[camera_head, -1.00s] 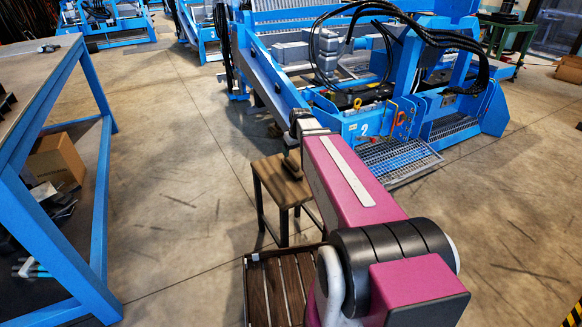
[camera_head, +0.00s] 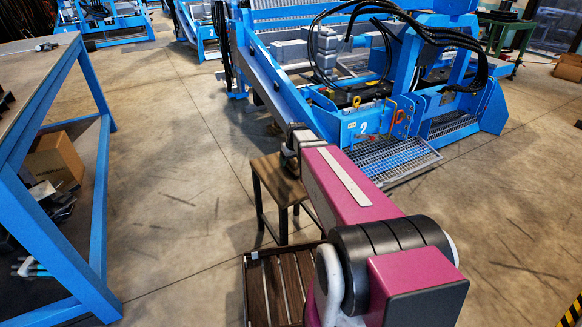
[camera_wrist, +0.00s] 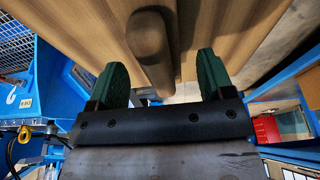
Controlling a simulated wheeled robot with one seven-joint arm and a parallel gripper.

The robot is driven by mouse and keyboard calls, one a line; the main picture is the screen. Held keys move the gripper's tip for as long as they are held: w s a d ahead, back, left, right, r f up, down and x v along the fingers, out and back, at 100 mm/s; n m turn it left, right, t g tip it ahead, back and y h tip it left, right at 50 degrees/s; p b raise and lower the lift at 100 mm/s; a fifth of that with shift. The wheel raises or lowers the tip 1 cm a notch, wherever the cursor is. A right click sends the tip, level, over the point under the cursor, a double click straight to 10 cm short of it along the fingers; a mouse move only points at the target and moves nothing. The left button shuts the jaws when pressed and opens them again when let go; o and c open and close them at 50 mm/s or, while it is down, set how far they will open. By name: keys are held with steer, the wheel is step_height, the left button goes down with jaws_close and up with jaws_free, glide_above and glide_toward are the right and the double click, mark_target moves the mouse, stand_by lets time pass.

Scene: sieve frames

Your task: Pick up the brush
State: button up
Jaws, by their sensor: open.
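The brush (camera_wrist: 150,40) shows in the wrist view as a rounded, dark brown, elongated body on a wooden top. My gripper (camera_wrist: 160,74) has two green fingers spread wide, with the brush's near end between them and gaps on both sides. I cannot tell how far the fingertips are above the wood. In the head view, my gripper (camera_head: 289,163) is over the wooden stool (camera_head: 270,181). The brush cannot be made out there because my arm and wrist cover that part of the stool.
A blue workbench (camera_head: 60,100) with a cardboard box (camera_head: 55,160) on its lower shelf stands at the left. A large blue machine (camera_head: 390,110) is behind the stool. A slatted wooden crate (camera_head: 278,285) lies in front. The floor between bench and stool is clear.

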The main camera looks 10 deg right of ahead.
steer(key=shift+x, duration=1.05)
steer(key=c, duration=1.2)
steer(key=shift+r, duration=0.1)
